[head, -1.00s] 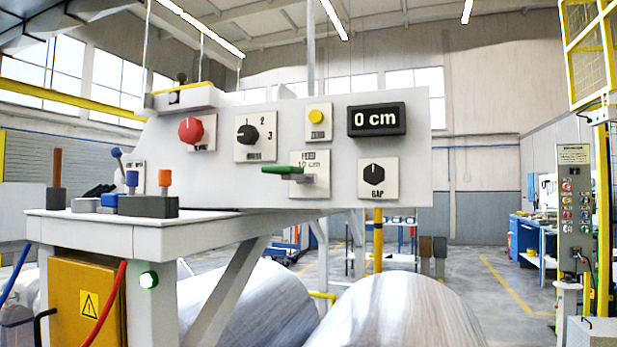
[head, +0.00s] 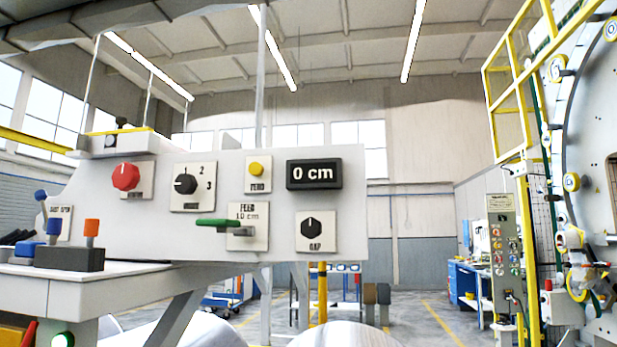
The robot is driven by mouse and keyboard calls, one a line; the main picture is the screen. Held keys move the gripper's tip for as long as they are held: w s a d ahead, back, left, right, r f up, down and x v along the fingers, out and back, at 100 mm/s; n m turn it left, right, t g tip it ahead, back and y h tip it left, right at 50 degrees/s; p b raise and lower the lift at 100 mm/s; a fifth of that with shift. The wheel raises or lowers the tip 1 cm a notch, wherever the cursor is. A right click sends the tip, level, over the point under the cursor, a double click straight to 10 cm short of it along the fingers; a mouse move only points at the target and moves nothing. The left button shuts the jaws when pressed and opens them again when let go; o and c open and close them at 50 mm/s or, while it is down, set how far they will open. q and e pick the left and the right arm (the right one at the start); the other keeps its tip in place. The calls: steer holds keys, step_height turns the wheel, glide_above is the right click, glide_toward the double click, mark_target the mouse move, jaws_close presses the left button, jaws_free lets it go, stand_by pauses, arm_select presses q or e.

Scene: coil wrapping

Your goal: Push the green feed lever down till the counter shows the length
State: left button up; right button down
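The green feed lever (head: 217,222) sticks out to the left from a white plate marked "FEED 10 cm" (head: 247,238) on the grey control panel (head: 120,226). The lever lies about level. The counter (head: 314,174) is a black display at the panel's upper right and reads "0 cm". Neither of my grippers shows in the head view, so I cannot see where they are relative to the lever.
The panel also carries a red knob (head: 126,176), a black selector (head: 186,184), a yellow button (head: 254,169) and a gap knob (head: 311,228). A table (head: 100,285) with small coloured pegs stands below left. A yellow-framed machine (head: 590,150) stands at the right.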

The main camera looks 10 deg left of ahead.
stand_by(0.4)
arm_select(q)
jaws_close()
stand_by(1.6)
